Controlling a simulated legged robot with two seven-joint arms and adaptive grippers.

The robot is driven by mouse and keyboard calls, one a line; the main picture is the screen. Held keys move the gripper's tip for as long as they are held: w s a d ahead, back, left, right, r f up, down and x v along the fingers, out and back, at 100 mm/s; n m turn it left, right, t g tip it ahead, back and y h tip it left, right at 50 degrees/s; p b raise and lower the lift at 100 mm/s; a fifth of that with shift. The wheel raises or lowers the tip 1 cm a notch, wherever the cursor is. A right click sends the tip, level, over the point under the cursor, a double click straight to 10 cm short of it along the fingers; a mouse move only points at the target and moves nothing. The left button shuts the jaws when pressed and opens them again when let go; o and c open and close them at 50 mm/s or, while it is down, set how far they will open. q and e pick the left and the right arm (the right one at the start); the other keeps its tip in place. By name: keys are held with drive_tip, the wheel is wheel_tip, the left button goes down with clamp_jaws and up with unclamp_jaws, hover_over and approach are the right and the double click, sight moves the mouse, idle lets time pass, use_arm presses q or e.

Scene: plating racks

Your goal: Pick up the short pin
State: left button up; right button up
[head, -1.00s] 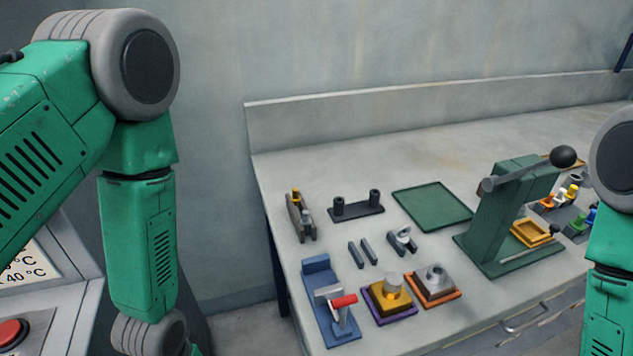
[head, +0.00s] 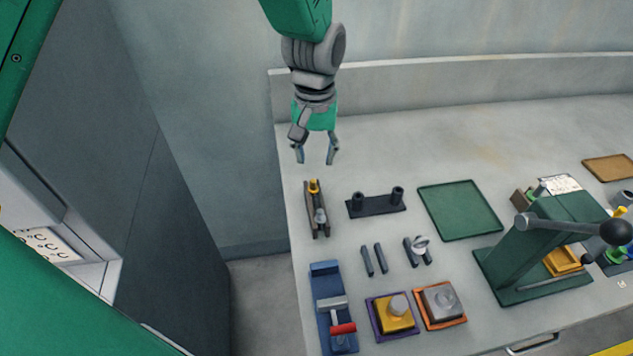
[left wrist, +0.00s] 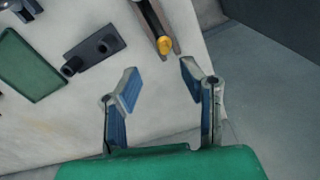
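A narrow dark rack (head: 308,211) stands near the left edge of the bench. It holds a yellow-topped pin (head: 313,187) at its far end and a grey metal pin (head: 320,216) at its near end. I cannot tell which is the short pin. My left gripper (head: 315,161) is open and empty, pointing down just beyond the rack's far end. In the left wrist view the open fingers (left wrist: 160,84) are apart from the yellow-topped pin (left wrist: 165,45), which lies ahead between their lines. My right gripper is out of view.
A dark two-post block (head: 376,206) and a green tray (head: 460,211) lie to the right. Two dark bars (head: 374,260), a blue clamp fixture (head: 324,300) and yellow and grey blocks stand nearer. A green lever press (head: 545,245) stands far right.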

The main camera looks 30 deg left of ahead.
sight(313, 180)
use_arm(q)
drive_tip(key=f, duration=0.3)
drive_tip(key=shift+w+a+f, duration=0.1)
drive_tip(key=shift+w+a, duration=0.05)
drive_tip(key=shift+w, duration=0.05)
drive_tip(key=shift+s+f, duration=0.1)
drive_tip(key=shift+f, duration=0.7)
wheel_tip(313, 180, down, 4)
drive_tip(key=shift+r+p, duration=0.2)
drive_tip(key=shift+p, duration=0.2)
drive_tip(key=shift+w+a+f, duration=0.2)
drive_tip(key=shift+f, duration=0.15)
drive_tip(key=shift+a, duration=0.1)
drive_tip(key=shift+c, duration=0.8)
clamp_jaws()
